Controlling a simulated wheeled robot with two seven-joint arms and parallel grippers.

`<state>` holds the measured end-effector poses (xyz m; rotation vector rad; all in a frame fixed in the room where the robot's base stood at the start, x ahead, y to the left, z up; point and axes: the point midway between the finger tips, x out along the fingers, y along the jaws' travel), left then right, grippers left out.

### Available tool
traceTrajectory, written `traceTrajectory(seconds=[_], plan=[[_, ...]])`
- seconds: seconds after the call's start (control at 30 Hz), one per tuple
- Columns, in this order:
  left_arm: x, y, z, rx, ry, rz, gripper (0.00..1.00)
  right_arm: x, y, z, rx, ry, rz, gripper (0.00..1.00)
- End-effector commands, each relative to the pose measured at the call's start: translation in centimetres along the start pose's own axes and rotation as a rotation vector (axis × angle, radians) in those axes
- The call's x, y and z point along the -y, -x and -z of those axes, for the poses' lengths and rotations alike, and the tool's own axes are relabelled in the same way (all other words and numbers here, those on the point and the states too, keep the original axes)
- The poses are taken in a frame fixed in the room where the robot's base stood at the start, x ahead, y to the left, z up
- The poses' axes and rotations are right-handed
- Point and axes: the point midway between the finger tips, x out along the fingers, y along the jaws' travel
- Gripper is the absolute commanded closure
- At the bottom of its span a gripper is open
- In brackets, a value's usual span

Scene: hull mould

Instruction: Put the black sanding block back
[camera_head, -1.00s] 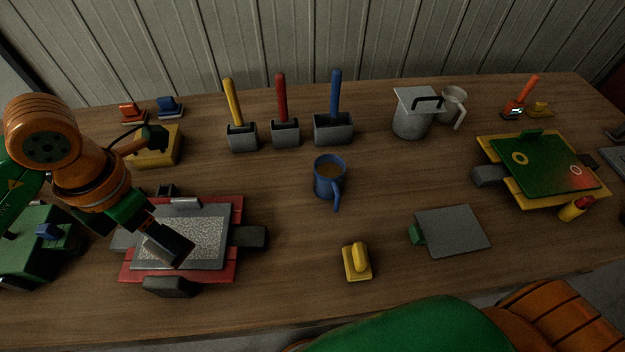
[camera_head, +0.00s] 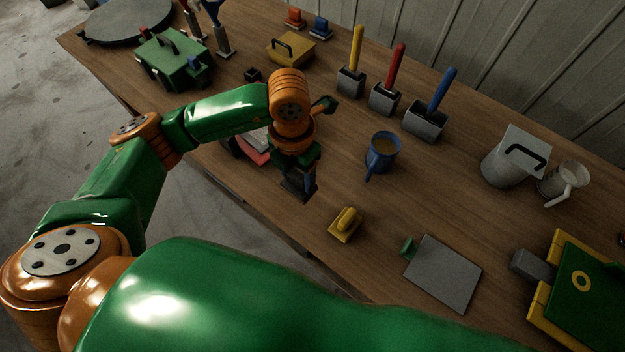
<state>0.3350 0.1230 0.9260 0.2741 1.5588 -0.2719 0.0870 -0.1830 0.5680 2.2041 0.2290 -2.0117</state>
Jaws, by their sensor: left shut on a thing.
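My left gripper (camera_head: 296,160) points down over the front part of the bench, to the right of the red-edged fixture. It is shut on the black sanding block (camera_head: 300,189), which shows as a dark block below the fingers; its grip is partly hidden. The fixture (camera_head: 250,147) is mostly hidden behind my left arm. A red sanding block (camera_head: 295,18) and a blue one (camera_head: 320,28) stand at the back edge. A yellow sanding block (camera_head: 345,224) lies near the front edge. My right gripper is out of view.
A blue mug (camera_head: 382,152) stands right of my left gripper. Several brushes in grey holders (camera_head: 425,123) stand behind it. A grey plate (camera_head: 442,272) lies at the front right. A green toolbox (camera_head: 173,62), a yellow box (camera_head: 290,49) and a small dark object (camera_head: 252,74) are at the left.

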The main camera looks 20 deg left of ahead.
Motion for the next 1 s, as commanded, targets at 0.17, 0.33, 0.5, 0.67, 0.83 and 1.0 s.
traceTrajectory(seconds=[0.17, 0.33, 0.5, 0.67, 0.83, 1.0], plan=[[1.3, -2.7, -1.9, 0.000, 0.000, 0.001, 0.83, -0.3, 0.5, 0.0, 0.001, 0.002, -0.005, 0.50], [1.6, -5.5, -2.2, -0.004, 0.001, -0.001, 0.83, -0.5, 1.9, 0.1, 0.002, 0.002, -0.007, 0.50], [1.5, -6.5, -2.4, 0.002, 0.000, -0.001, 0.83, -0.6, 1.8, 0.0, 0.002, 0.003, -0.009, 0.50], [1.5, -6.6, -2.4, 0.002, 0.000, -0.001, 0.83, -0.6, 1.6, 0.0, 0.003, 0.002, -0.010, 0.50], [1.5, -6.8, -2.4, 0.002, 0.000, -0.001, 0.14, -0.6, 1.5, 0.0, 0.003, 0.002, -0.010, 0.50], [1.5, -6.7, -2.4, 0.002, 0.000, -0.001, 0.08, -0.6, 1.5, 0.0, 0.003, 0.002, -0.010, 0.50]])
